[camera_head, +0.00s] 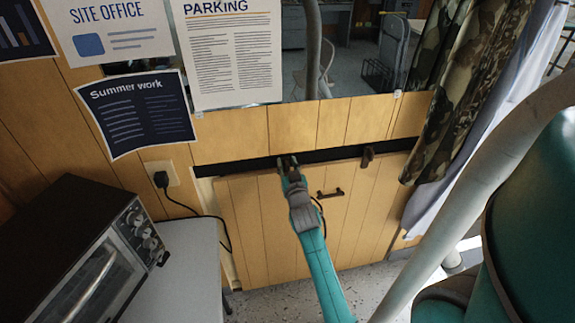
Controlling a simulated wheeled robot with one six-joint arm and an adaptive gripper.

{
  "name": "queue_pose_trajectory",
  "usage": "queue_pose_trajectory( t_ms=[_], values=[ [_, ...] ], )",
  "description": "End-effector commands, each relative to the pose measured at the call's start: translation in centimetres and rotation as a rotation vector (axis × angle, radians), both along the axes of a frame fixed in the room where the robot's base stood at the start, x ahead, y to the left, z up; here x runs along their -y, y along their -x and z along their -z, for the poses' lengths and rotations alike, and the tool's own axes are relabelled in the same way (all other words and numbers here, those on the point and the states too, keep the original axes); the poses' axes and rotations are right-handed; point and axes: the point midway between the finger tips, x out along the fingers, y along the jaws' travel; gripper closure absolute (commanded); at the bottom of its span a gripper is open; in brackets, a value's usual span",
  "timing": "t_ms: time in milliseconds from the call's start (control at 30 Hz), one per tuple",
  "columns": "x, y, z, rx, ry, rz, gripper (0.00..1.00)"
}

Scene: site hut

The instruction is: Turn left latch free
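A wooden fold-type panel (253,222) with vertical grooves stands below the window, under a dark gap. My gripper (288,168) is at the panel's top edge on the left, at the spot of the left latch. The gripper covers most or all of that latch, so its angle and any contact cannot be told. The fingers are small and dark here, and I cannot tell whether they are open or shut. A dark right latch (367,156) sits at the top edge further right, pointing roughly upright. A dark handle (330,193) is on the panel between them.
A toaster oven (95,255) stands on a pale table (190,270) at left. Its cable runs to a wall socket (160,177). Camouflage curtains (470,75) hang at right. Speckled floor (375,285) shows below the panel.

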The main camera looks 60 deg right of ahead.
Motion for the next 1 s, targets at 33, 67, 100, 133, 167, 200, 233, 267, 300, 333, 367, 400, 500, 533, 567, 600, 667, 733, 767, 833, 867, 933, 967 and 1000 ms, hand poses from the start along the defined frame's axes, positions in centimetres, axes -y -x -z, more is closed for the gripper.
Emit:
queue_pose_trajectory(
  t_ms=[33, 67, 100, 133, 167, 200, 233, 267, 300, 333, 367, 400, 500, 533, 567, 600, 667, 733, 767, 833, 867, 933, 967, 1000],
  values=[
    [0.04, -0.02, 0.01, 0.000, 0.000, 0.000, 0.64],
    [0.04, -0.02, 0.01, 0.000, 0.000, 0.000, 0.64],
    [0.03, -0.01, 0.01, 0.000, 0.000, 0.000, 0.64],
    [0.03, -0.01, 0.01, 0.000, 0.000, 0.000, 0.64],
    [0.02, -0.01, 0.01, 0.000, 0.000, 0.000, 0.64],
    [0.02, -0.01, 0.01, 0.000, 0.000, 0.000, 0.64],
    [0.02, -0.01, 0.01, 0.000, 0.000, 0.000, 0.69],
    [0.01, 0.00, 0.00, 0.000, 0.000, 0.000, 0.76],
    [0.01, 0.00, 0.00, 0.000, 0.000, 0.000, 0.86],
    [0.01, 0.00, 0.00, 0.000, 0.000, 0.000, 0.94],
    [0.01, 0.00, 0.00, 0.000, 0.000, 0.000, 1.00],
    [0.01, 0.00, 0.00, 0.000, 0.000, 0.000, 1.00],
    [0.01, 0.01, 0.00, 0.000, 0.000, 0.000, 1.00],
    [0.01, 0.01, 0.00, -0.001, 0.001, 0.000, 1.00],
    [0.01, 0.01, 0.00, -0.001, 0.001, 0.000, 1.00],
    [0.00, 0.00, 0.00, -0.002, 0.002, 0.000, 1.00],
    [-0.01, -0.01, -0.01, -0.006, 0.005, 0.000, 1.00],
    [-0.02, -0.02, 0.00, -0.015, 0.013, 0.000, 1.00],
    [-0.03, -0.03, 0.00, -0.021, 0.018, 0.000, 1.00],
    [-0.06, -0.05, 0.00, -0.039, 0.033, 0.000, 1.00],
    [-0.08, -0.08, 0.00, -0.049, 0.042, 0.000, 1.00],
    [-0.12, -0.12, 0.01, -0.078, 0.066, 0.000, 1.00],
    [-0.14, -0.15, 0.01, -0.090, 0.077, 0.000, 1.00],
    [-0.18, -0.19, 0.02, -0.112, 0.095, 0.000, 1.00]
  ],
)
